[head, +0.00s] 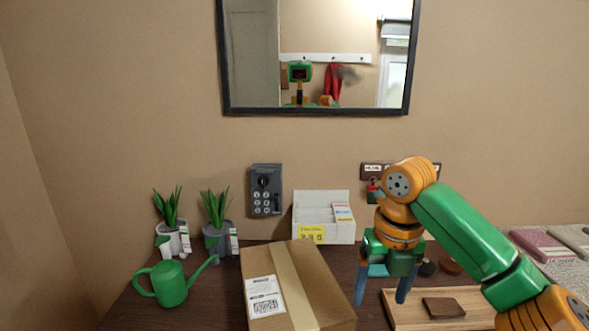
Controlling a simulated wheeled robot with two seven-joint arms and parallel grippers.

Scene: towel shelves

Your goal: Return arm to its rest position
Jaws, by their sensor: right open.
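My right arm (465,230) is green and orange and comes in from the lower right, bent at a raised orange joint. My right gripper (380,294) points down above the table, with its two blue-grey fingers apart and nothing visible between them. It hangs just right of the cardboard box (319,272) and by the left edge of the wooden tray (405,318). I cannot tell whether a finger touches the table or tray. My left gripper is not in view.
A green watering can (171,285) and two potted plants (167,212) (215,215) stand at the left. A dark brown block (444,307) lies in the tray. Folded towels (543,247) are at the right. A keypad box (266,190) and mirror (227,60) hang on the wall.

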